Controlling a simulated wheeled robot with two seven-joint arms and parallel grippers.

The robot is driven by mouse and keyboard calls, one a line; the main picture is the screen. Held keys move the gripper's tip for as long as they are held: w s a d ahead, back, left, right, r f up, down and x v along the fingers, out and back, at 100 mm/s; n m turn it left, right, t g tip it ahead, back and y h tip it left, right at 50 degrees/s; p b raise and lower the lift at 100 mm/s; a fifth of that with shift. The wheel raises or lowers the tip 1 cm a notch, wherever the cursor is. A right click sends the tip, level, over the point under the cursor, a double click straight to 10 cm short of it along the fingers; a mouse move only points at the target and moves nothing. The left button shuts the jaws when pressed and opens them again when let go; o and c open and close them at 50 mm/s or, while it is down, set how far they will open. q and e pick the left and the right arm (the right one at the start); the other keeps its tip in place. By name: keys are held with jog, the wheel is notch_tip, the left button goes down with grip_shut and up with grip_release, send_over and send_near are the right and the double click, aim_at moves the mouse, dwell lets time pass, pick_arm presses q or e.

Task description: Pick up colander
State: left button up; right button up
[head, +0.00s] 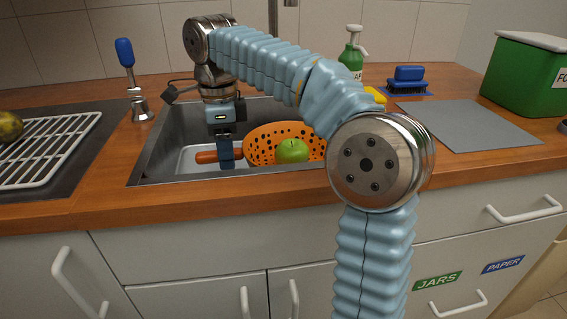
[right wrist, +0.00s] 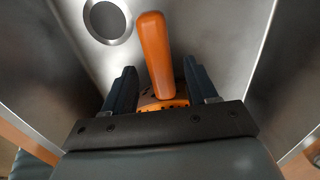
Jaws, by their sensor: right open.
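The orange colander (head: 262,140) with dark holes sits in the sink, and its bowl appears tilted. Its brown-orange handle (head: 206,156) points left. My right gripper (head: 228,160) reaches down into the sink at the handle, left of the bowl. In the right wrist view the gripper (right wrist: 162,82) is open, with the handle (right wrist: 155,55) between its two dark fingers and a gap on each side. A strip of the perforated bowl (right wrist: 165,104) shows behind the gripper's base. The rest of the bowl is hidden there. My left gripper is not in view.
A green apple (head: 292,151) is at the colander's bowl, apparently inside it. The metal sink (head: 165,140) walls surround the gripper. A grey mat (head: 470,125) is bare.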

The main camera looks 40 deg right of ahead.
notch_tip(320, 180, down, 5)
jog(key=shift+r+b, duration=0.2)
jog(key=shift+b, duration=0.3)
grip_shut()
